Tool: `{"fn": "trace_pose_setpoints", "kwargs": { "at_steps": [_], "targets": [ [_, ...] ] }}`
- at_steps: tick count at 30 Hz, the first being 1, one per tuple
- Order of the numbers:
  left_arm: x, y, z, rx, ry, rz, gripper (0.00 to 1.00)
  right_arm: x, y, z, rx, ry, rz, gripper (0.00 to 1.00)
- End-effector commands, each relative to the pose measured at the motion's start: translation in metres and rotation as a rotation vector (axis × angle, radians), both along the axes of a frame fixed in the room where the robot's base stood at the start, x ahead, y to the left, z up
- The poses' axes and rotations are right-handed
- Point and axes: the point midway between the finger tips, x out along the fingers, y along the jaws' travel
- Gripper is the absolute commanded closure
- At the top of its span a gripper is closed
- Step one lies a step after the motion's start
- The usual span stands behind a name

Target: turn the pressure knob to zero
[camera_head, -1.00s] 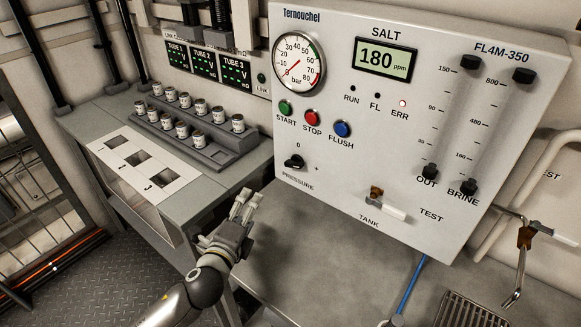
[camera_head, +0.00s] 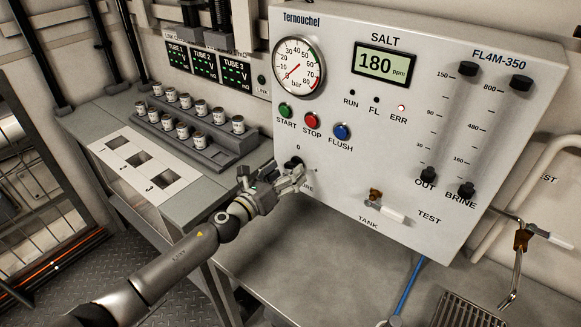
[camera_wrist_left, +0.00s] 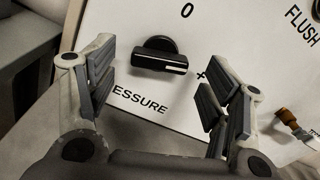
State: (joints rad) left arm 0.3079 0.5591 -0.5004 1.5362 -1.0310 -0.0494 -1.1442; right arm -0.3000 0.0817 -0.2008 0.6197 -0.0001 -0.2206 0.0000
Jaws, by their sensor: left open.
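The black pressure knob (camera_wrist_left: 158,56) sits on the white panel, below the printed 0 and left of the plus sign in the left wrist view. Its bar lies nearly crosswise, with a white line along it toward the plus side. In the head view my gripper mostly hides the knob (camera_head: 297,162). My left gripper (camera_head: 291,176) is open in front of the panel's lower left. In the left wrist view its fingers (camera_wrist_left: 160,62) stand apart, one on each side of the knob, with gaps on both sides. My right gripper is not in view.
The panel also carries the pressure gauge (camera_head: 299,66), start (camera_head: 286,110), stop (camera_head: 312,120) and flush (camera_head: 342,131) buttons, and the tank valve (camera_head: 386,208). A grey bench (camera_head: 330,250) lies below. Several small jars stand on a rack (camera_head: 215,152) to the left.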

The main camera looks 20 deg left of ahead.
Motion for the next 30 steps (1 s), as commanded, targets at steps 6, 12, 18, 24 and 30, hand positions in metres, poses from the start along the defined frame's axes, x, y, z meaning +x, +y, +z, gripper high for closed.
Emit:
{"fn": "trace_pose_setpoints", "kwargs": {
  "at_steps": [6,12,18,24,30],
  "targets": [
    [0.020,-0.007,0.000,-0.002,-0.001,0.002,0.27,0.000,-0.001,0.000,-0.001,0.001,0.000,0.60],
    [0.023,-0.008,-0.001,-0.002,0.001,0.001,0.27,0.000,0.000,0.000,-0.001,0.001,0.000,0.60],
    [0.023,-0.008,0.000,-0.002,0.001,0.001,0.32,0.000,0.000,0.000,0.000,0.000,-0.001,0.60],
    [0.023,-0.008,0.000,-0.002,0.001,0.001,0.58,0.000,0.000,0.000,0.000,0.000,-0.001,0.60],
    [0.022,-0.008,0.000,-0.003,0.001,0.001,0.72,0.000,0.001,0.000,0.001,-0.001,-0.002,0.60]
  ]
}}
